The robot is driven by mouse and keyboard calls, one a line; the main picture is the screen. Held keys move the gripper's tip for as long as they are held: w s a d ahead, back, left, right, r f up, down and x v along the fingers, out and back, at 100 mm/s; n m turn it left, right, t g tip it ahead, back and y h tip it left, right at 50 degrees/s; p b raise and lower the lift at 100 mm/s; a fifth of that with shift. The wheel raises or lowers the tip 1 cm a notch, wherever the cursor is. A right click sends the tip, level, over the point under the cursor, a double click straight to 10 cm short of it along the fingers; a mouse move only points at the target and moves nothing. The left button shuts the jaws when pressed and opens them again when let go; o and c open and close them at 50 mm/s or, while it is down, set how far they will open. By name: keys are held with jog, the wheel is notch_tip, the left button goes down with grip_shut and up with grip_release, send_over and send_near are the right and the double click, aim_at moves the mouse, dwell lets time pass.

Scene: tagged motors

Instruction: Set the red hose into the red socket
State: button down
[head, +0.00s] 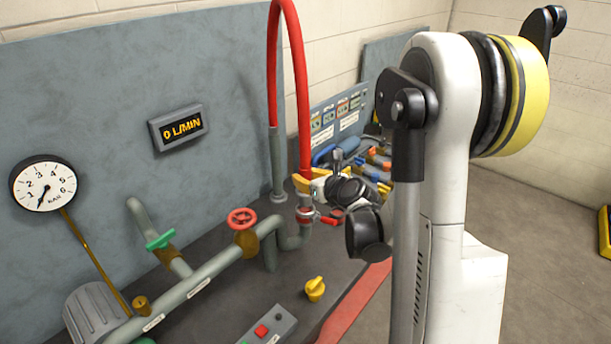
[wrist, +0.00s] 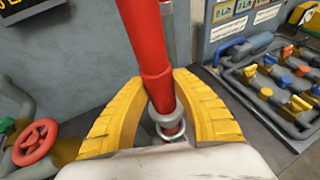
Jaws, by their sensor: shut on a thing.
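The red hose (head: 304,95) arches from a grey upright pipe (head: 278,165) up past the top of the head view and down to my gripper. My gripper (head: 304,184) is shut on the hose near its lower end; its yellow fingers (wrist: 160,84) stand either side of it in the wrist view. The hose (wrist: 147,40) runs down to a grey ring between the fingers. The red-banded socket (head: 305,213) is directly below the gripper, on an upturned pipe end. The hose end looks in line with it; whether it is seated I cannot tell.
A red lever (head: 332,217) sits beside the socket. A red handwheel (head: 241,219), green valve handle (head: 160,241) and yellow knob (head: 315,289) stand nearby. A rack (wrist: 272,80) of coloured fittings lies to the right. The flow display (head: 181,128) reads 0 L/MIN.

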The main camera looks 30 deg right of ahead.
jog(key=shift+f, duration=0.55)
jog(key=shift+f+b, duration=2.4)
jog(key=shift+b, duration=0.55)
dwell(0.6)
jog(key=c, duration=1)
grip_release()
jog(key=shift+c, duration=0.2)
